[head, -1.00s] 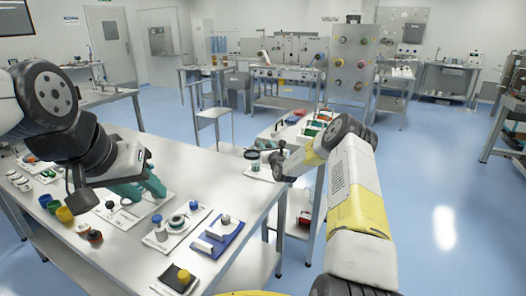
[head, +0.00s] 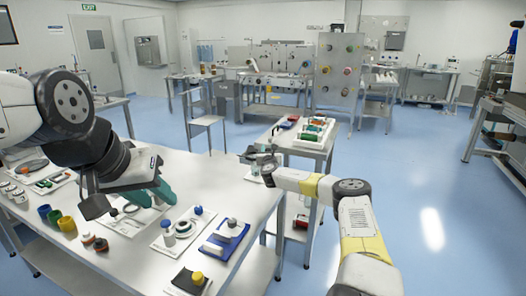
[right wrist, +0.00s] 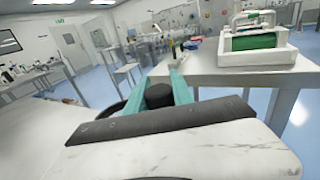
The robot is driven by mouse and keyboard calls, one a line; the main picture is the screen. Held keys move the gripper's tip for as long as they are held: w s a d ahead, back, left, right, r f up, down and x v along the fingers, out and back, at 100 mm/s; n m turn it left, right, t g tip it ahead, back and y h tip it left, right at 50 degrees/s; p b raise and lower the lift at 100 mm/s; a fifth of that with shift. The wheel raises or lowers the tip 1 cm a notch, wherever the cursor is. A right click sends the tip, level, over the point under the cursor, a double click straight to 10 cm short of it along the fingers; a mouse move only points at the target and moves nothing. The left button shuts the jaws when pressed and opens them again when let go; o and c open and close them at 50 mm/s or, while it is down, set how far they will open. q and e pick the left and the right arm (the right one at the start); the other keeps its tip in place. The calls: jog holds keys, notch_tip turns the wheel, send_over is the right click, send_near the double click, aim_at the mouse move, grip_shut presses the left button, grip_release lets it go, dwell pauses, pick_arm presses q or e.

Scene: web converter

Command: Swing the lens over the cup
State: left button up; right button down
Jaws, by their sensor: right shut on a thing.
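My right gripper (head: 264,164) is at the far right corner of the white table, over a white mat (head: 253,178). In the right wrist view, its teal fingers (right wrist: 167,90) are shut on a short black knob (right wrist: 159,96). A dark curved rim (right wrist: 104,112) shows partly behind the gripper; I cannot tell whether it belongs to the lens or the cup. The cup and lens are mostly hidden by the gripper in the head view. My left gripper (head: 160,193) hangs low over the table at the left; its jaw gap is not clear.
The white table (head: 210,185) holds a blue tray (head: 226,238), a yellow-knobbed part (head: 197,276) and several small coloured cups at the left. A side bench with a green-rolled device (right wrist: 254,41) stands beyond the right gripper. Blue floor is clear to the right.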

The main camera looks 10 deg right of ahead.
jog(key=shift+w+d+m+g+h, duration=0.1)
jog(key=shift+d+m+g+h, duration=0.15)
jog(key=shift+m+h, duration=0.5)
jog(key=shift+w+d+m+g+h, duration=0.15)
jog(key=shift+d+m+h, duration=0.25)
jog(key=shift+h, duration=0.65)
jog(key=shift+a, duration=0.1)
jog(key=c, duration=1.1)
grip_release()
jog(key=shift+a, duration=0.1)
jog(key=shift+s+a, duration=0.15)
jog(key=shift+s, duration=0.35)
jog(key=v, duration=0.6)
jog(key=shift+s, duration=0.4)
jog(key=shift+a, duration=0.1)
